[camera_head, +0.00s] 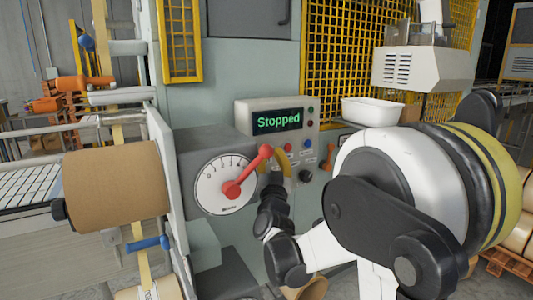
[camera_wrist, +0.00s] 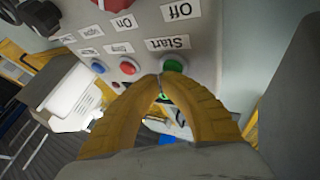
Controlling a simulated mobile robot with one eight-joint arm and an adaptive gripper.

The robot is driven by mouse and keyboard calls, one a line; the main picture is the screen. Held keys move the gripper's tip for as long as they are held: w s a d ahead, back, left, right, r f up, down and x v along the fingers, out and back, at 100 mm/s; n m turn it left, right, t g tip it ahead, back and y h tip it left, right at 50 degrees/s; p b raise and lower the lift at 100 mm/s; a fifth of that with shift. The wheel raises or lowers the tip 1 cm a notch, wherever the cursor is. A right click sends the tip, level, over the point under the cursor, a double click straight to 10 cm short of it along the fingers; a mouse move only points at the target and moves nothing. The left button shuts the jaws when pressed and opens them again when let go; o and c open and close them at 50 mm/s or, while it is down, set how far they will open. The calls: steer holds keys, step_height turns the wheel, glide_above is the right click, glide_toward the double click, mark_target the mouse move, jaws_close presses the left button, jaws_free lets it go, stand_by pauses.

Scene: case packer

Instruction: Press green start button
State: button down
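The green start button (camera_wrist: 173,65) sits on the grey control panel (camera_wrist: 215,35), beside an upside-down "Start" label (camera_wrist: 168,43) in the wrist view. My gripper (camera_wrist: 160,76) has yellow fingers whose tips meet, with nothing seen held between them. The tips are just beside the green button's lower left edge in the picture; I cannot tell whether they touch it. In the head view my gripper (camera_head: 284,158) is at the panel's lower left, and the green button cannot be made out there. The panel display (camera_head: 277,121) reads "Stopped" in green.
A red button (camera_wrist: 128,66) and a blue button (camera_wrist: 98,67) are in line with the green one. A dial (camera_head: 224,184) with a red lever (camera_head: 249,172) stands just left of my gripper. A white bin (camera_head: 373,111) is right of the panel. A brown roll (camera_head: 115,187) is at left.

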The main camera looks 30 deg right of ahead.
steer(key=shift+w, duration=0.3)
steer(key=shift+s, duration=0.1)
stand_by(0.4)
steer(key=shift+s, duration=0.8)
steer(key=s, duration=0.5)
steer(key=shift+d, duration=0.1)
stand_by(0.7)
